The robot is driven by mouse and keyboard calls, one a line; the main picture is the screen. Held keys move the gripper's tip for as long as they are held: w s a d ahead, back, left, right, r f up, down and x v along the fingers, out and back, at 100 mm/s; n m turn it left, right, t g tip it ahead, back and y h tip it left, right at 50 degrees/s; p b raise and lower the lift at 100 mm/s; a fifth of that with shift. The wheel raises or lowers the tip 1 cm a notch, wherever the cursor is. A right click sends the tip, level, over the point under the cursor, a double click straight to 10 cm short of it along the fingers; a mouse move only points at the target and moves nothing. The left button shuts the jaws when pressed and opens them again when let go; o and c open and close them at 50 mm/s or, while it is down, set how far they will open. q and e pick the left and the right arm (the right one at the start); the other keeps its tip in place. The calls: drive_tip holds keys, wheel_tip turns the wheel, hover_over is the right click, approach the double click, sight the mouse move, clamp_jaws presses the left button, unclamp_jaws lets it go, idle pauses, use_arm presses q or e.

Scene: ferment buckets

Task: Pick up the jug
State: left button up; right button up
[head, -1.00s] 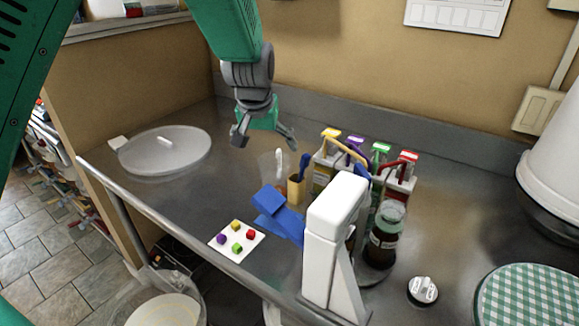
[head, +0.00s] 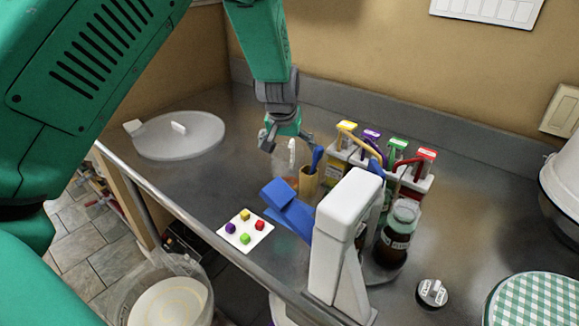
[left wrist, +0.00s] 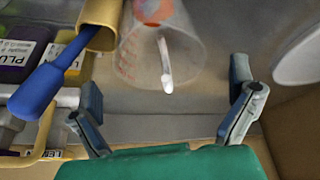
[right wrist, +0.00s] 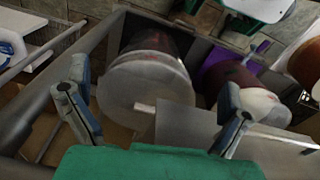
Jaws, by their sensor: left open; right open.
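The jug appears to be the clear, see-through vessel with red markings (left wrist: 185,45) in the left wrist view, with a white spoon-like tool (left wrist: 164,62) inside it. In the head view it shows faintly (head: 283,163) beside a tan holder (head: 308,183). My left gripper (head: 287,142) is open just above the jug. In the left wrist view its spread fingers (left wrist: 165,88) flank the jug's lower picture area, with nothing held between them. My right gripper (right wrist: 155,85) is open and empty in the right wrist view, and is out of the head view.
Labelled bottles in a white carrier (head: 390,170) stand right of the jug. A blue object (head: 290,208), a white upright device (head: 342,235) and a brown bottle (head: 398,232) are nearer. A round lid (head: 185,138) lies left. A lidded bucket (right wrist: 148,85) shows below my right gripper.

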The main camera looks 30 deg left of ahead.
sight(289, 152)
use_arm(q)
drive_tip(key=x, duration=0.4)
drive_tip(key=shift+w+r, duration=0.1)
drive_tip(key=shift+w, duration=0.05)
drive_tip(key=shift+r, duration=0.1)
drive_tip(key=c, duration=1.3)
